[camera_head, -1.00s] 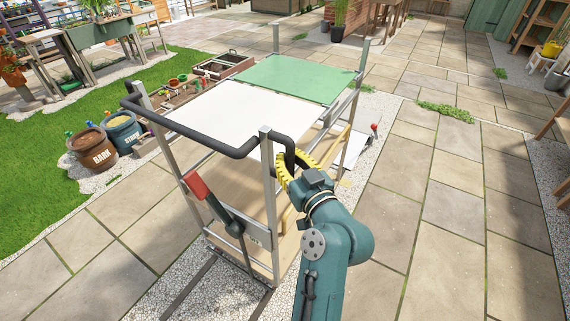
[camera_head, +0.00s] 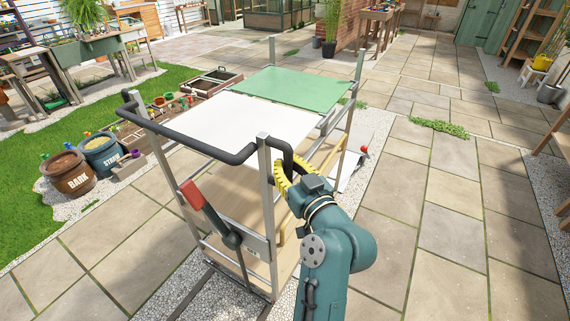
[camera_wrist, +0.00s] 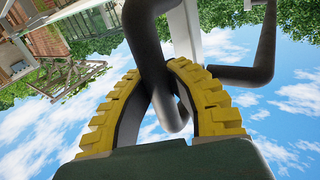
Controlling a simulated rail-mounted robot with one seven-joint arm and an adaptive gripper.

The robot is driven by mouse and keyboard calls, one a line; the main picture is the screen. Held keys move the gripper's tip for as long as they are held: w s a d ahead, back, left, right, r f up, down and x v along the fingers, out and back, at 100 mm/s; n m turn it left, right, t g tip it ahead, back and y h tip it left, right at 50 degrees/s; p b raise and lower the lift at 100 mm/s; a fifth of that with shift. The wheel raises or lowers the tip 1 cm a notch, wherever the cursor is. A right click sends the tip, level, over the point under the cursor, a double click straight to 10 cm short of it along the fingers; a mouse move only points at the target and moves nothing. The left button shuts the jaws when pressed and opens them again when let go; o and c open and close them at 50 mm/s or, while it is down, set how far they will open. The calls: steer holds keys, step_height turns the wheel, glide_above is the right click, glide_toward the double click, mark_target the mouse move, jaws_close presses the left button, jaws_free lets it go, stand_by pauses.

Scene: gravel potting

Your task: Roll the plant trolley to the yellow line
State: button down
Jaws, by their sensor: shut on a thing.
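The plant trolley has metal posts, a white top panel (camera_head: 240,122), a green top panel (camera_head: 292,88) and a dark push handle (camera_head: 190,137). A lever with a red grip (camera_head: 191,195) leans on its near side. My gripper (camera_head: 283,172), with yellow ribbed fingers, is at the trolley's near right corner. In the wrist view my gripper (camera_wrist: 163,80) is shut around the dark handle bar (camera_wrist: 150,45). I cannot make out a yellow line in either view.
Dark rails (camera_head: 187,291) run under the trolley on gravel. A bark bucket (camera_head: 68,174) and another bucket (camera_head: 101,155) stand to the left, clear of it. A red-knobbed item (camera_head: 364,150) is at its right. The paving ahead on the right (camera_head: 410,160) is mostly open.

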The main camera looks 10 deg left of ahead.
steer(key=shift+d+r, duration=0.35)
steer(key=shift+r, duration=0.05)
steer(key=c, duration=1.5)
jaws_free()
steer(key=shift+c, duration=0.2)
steer(key=o, duration=0.5)
steer(key=shift+d+f, duration=0.1)
steer(key=shift+d, duration=0.15)
steer(key=shift+o, duration=0.6)
steer(key=shift+a+f, duration=0.15)
steer(key=shift+a, duration=0.1)
steer(key=v, duration=1.2)
steer(key=shift+s, duration=0.1)
